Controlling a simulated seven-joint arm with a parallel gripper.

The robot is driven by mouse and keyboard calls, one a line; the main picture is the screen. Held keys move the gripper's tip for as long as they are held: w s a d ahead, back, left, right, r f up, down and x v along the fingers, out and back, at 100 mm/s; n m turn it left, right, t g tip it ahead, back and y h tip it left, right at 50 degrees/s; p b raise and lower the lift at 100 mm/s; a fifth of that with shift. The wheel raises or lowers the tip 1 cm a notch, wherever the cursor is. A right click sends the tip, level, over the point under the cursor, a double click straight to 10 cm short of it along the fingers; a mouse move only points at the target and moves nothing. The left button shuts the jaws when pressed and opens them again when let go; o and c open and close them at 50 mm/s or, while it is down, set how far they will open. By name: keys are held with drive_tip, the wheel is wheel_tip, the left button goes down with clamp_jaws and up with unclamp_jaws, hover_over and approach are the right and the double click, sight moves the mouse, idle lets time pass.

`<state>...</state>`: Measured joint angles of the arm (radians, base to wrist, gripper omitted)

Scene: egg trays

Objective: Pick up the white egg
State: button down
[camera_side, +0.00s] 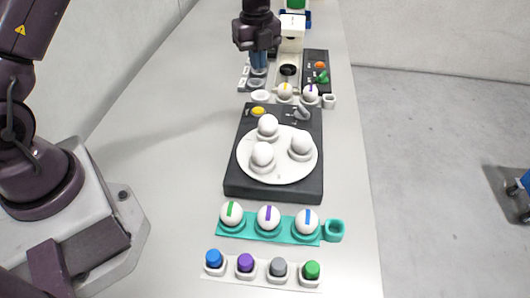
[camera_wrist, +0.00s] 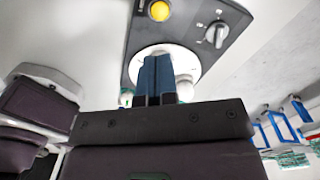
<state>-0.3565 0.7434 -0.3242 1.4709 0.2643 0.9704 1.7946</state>
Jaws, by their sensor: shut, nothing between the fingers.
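Three plain white eggs stand on a round white plate (camera_side: 278,171) on a dark box: one at the back (camera_side: 268,126), one at the right (camera_side: 301,146) and one at the front left (camera_side: 262,156). My gripper (camera_side: 259,68) is beyond them in the side view, above the far part of the table, with its blue fingers together and empty. In the wrist view the shut fingers (camera_wrist: 157,62) cover much of the plate (camera_wrist: 187,62). A white egg (camera_wrist: 184,88) shows partly beside them.
The dark box (camera_side: 232,188) has a yellow button (camera_side: 258,111) and a grey knob (camera_side: 301,112). Striped eggs sit in a teal tray (camera_side: 252,224) in front and in holders behind. Colored-capped pieces stand in a white rack (camera_side: 262,276).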

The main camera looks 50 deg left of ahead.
drive_tip(key=shift+c, duration=2.3)
unclamp_jaws()
wheel_tip(320, 180, up, 2)
drive_tip(key=r+n+t, duration=0.1)
drive_tip(key=n, duration=0.5)
hover_over(261, 146)
drive_tip(key=s, duration=0.1)
drive_tip(key=shift+n, duration=0.3)
drive_tip(key=f, duration=0.4)
drive_tip(key=w+f, duration=0.1)
drive_tip(key=f, duration=0.8)
drive_tip(key=shift+w, duration=0.15)
